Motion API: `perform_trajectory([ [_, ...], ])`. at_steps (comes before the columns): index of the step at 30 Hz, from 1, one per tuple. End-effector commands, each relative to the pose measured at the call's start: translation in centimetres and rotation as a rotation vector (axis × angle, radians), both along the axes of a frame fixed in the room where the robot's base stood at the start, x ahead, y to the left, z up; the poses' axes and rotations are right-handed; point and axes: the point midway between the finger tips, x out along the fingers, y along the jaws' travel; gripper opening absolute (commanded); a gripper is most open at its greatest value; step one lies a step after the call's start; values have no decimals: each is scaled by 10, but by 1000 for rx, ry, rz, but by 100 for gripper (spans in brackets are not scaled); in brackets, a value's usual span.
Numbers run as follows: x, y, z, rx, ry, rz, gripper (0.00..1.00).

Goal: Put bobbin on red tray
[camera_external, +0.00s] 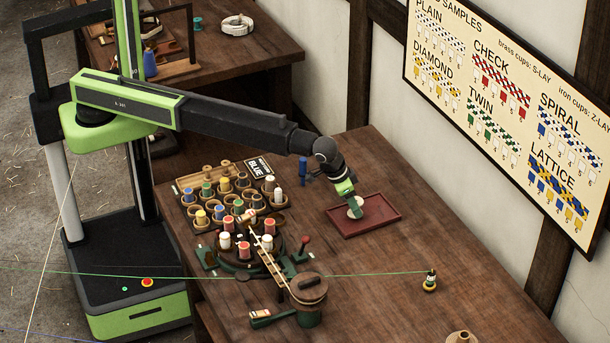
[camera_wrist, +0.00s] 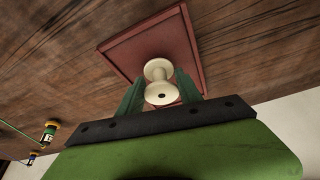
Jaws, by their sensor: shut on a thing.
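A cream bobbin (camera_external: 355,211) is between the fingers of my gripper (camera_external: 352,202), which is shut on it. The red tray (camera_external: 385,224) lies flat on the wooden table, and the bobbin is over its left part in the external view. In the wrist view, the bobbin (camera_wrist: 159,92) sits between the two green fingers of my gripper (camera_wrist: 160,86), with the tray (camera_wrist: 125,47) behind it. I cannot tell whether the bobbin touches the tray floor. No other thing shows on the tray.
A rack (camera_external: 186,209) with several colored bobbins stands left of the tray. A green line runs to a small spool (camera_external: 430,281) at the right. Bare table surrounds the tray's right side.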

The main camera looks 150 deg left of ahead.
Motion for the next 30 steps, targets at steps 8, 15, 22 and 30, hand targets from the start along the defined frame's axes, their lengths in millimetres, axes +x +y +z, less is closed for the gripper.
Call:
perform_trajectory([
  [8, 0, 0, -8, 0, 0, 0, 3],
  [15, 0, 0, -11, 0, 0, 0, 55],
  [22, 0, 0, -11, 0, 0, 0, 64],
  [30, 0, -1, -2, 0, 0, 0, 64],
])
